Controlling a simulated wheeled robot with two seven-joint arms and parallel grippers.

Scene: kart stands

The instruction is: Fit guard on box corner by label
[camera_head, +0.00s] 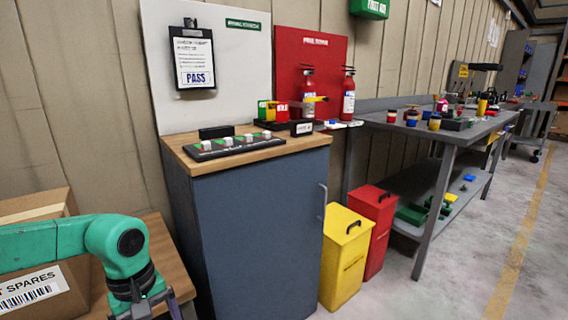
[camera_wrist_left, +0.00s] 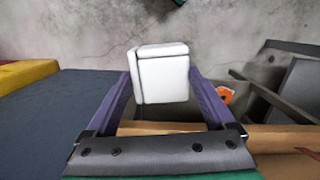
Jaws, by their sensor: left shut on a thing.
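The corner guard (camera_wrist_left: 160,76) is a small white block-like piece, seen in the left wrist view. My left gripper (camera_wrist_left: 158,90) is shut on it, with one purple finger on each side. My right gripper is not in view.
A blue-grey cabinet (camera_head: 250,230) with a wooden top stands to the right, carrying a black tray (camera_head: 232,146) of small blocks. Yellow (camera_head: 345,255) and red (camera_head: 374,225) bins stand beyond. Floor at right is clear.

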